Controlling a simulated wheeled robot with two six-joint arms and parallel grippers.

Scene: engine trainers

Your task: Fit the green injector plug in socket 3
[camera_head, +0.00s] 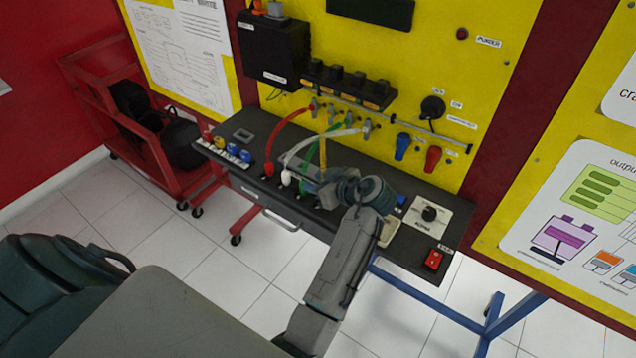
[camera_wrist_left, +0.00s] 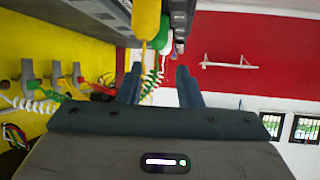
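The green injector plug (camera_wrist_left: 165,35) shows in the left wrist view, just beyond the fingers and beside a yellow plug (camera_wrist_left: 147,20). I cannot tell whether it sits in a socket. My left gripper (camera_head: 304,164) reaches left over the bench among the cables. In the left wrist view its two fingers (camera_wrist_left: 159,86) stand apart, with coiled cable between or behind them. Socket 3 cannot be made out. My right gripper is not in view.
A red plug (camera_head: 268,169) and a white plug (camera_head: 286,178) stand on the dark bench (camera_head: 392,238), left of my arm. Cables run to connectors (camera_head: 367,127) on the yellow panel. A dial plate (camera_head: 429,214) and a red switch (camera_head: 433,259) are at the right.

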